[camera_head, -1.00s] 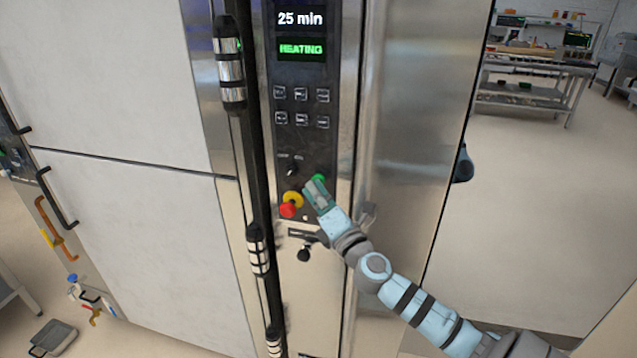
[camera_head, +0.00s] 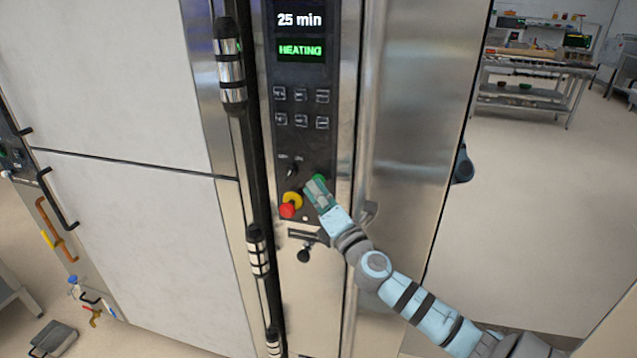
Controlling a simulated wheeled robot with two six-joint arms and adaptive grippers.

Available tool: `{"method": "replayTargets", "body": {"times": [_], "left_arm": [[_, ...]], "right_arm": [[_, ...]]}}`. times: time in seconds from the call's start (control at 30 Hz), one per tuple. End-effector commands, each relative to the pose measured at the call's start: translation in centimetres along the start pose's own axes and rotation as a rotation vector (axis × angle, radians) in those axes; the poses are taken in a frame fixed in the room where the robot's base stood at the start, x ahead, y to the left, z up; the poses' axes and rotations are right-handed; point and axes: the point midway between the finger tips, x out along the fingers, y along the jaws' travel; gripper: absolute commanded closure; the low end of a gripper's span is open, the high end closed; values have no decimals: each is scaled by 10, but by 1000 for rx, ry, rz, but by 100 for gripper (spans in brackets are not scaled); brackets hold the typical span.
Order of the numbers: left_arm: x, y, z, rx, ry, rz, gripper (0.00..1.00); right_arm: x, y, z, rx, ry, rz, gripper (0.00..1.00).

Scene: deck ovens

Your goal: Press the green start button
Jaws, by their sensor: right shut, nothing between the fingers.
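The green start button (camera_head: 320,180) is on the lower right of the dark control panel (camera_head: 302,150). Only its upper part shows, because my right gripper (camera_head: 316,190) covers the rest. The right gripper is shut and empty, with its fingertips at the button's lower left edge; I cannot tell whether they touch it. The display (camera_head: 300,50) above reads "25 min" and "HEATING" in green. My left gripper is not in view.
A red emergency button (camera_head: 288,210) on a yellow collar (camera_head: 293,198) sits just left of my right gripper. A black knob (camera_head: 292,170) is above it. A long dark door handle (camera_head: 247,150) runs along the panel's left side. Open floor lies at right.

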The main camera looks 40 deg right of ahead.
Motion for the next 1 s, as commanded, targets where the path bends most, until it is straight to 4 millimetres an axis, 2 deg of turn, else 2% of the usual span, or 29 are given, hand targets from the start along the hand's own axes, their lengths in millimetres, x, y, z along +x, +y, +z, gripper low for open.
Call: {"method": "replayTargets", "body": {"times": [0.33, 0.67, 1.0], "left_arm": [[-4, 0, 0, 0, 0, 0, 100], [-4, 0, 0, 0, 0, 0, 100], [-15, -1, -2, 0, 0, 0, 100]], "right_arm": [[-8, 5, -14, 4, 3, 0, 100], [-10, 5, -13, 0, 0, 0, 100], [-31, 21, -28, 2, -1, -2, 100]]}}
